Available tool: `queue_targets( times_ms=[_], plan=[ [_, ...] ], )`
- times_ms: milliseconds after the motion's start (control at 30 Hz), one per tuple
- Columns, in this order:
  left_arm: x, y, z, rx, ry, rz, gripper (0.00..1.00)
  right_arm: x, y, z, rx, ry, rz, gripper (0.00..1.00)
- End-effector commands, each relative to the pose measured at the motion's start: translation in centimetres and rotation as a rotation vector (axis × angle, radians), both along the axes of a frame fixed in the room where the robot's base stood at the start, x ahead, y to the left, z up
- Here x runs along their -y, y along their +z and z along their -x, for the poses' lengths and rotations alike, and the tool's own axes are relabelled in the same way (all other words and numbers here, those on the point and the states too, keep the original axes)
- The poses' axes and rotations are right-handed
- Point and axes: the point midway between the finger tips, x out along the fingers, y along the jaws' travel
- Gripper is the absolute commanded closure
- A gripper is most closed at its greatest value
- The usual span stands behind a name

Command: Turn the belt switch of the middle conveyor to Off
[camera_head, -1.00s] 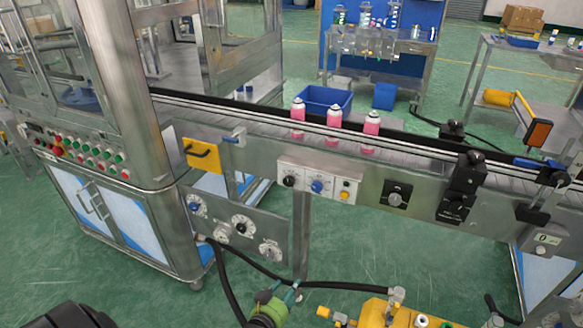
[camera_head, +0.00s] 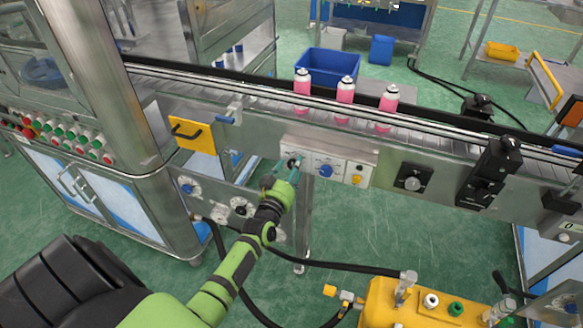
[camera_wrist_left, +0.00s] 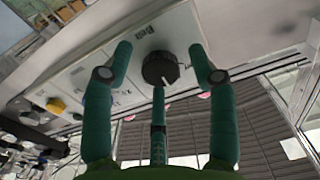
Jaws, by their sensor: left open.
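The middle conveyor's white control panel (camera_head: 341,158) carries a black rotary knob, a blue knob (camera_head: 325,171) and a yellow button (camera_head: 356,180). My left gripper (camera_head: 287,174) is at the panel's left end, partly covering the black knob (camera_head: 293,163). In the left wrist view the black knob (camera_wrist_left: 160,69) with its white pointer mark sits between the spread green fingers of my left gripper (camera_wrist_left: 160,50). They are open, with gaps on both sides. A third finger points at the knob from below; contact is unclear. My right gripper is out of view.
A yellow bracket (camera_head: 193,134) is left of the panel; a black dial plate (camera_head: 412,179) is right. A yellow machine (camera_head: 420,305) and hoses lie below. The cabinet (camera_head: 120,205) stands left.

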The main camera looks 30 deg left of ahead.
Motion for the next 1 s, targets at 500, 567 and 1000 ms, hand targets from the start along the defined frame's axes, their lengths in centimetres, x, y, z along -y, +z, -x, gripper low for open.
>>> queue_targets(
  times_ms=[500, 567, 1000],
  plan=[
    [-0.1, -0.1, -0.3, -0.001, 0.0, 0.0, 0.98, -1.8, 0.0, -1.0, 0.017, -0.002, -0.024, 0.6],
    [-0.1, -0.1, -0.3, -0.001, 0.0, 0.0, 0.98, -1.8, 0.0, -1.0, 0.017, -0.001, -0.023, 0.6],
    [-0.1, -0.1, -0.3, 0.024, 0.0, 0.113, 0.98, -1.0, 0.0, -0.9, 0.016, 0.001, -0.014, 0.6]
  ],
)
